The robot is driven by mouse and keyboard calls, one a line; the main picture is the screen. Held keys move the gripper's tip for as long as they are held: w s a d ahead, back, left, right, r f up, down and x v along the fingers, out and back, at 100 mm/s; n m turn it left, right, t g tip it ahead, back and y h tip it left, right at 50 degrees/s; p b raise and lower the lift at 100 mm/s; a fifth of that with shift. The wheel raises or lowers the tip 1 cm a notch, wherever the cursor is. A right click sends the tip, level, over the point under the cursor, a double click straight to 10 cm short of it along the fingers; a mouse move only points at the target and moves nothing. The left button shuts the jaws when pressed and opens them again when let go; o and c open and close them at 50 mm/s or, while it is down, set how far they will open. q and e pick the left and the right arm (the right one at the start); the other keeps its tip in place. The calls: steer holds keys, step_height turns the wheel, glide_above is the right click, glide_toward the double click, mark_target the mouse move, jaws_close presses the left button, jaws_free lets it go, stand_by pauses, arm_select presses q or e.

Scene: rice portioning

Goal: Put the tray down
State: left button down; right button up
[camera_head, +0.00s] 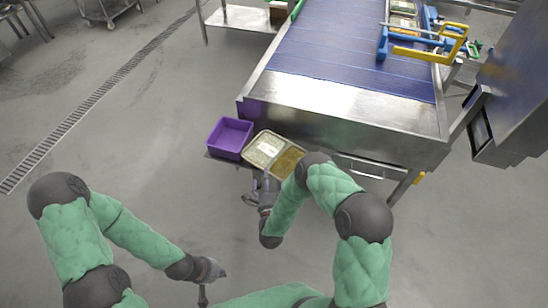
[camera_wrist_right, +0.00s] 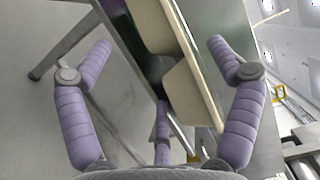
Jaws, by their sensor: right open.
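The tray (camera_head: 273,153) is pale, with compartments holding light and yellowish food and a white patch. It sits at the near end of the conveyor, right of the purple bin. In the right wrist view the tray (camera_wrist_right: 190,88) shows from the side, its compartment undersides between my spread fingers. My right gripper (camera_head: 262,190) is open just on the near side of the tray; its fingers (camera_wrist_right: 160,90) are wide apart. I cannot tell whether any finger touches the tray. My left gripper (camera_head: 216,276) is low at the front, away from the tray; its finger opening is unclear.
A purple bin (camera_head: 230,137) stands left of the tray. The conveyor (camera_head: 350,50) with a metal end plate (camera_head: 340,103) lies behind. A blue and yellow device (camera_head: 420,45) and more trays are farther along. A dark screen cabinet (camera_head: 515,90) is at right.

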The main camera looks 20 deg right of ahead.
mark_target(274, 157)
steer(key=x, duration=0.1)
steer(key=b+x, duration=0.1)
steer(key=x, duration=0.3)
steer(key=shift+a, duration=0.3)
steer(key=c, duration=1.2)
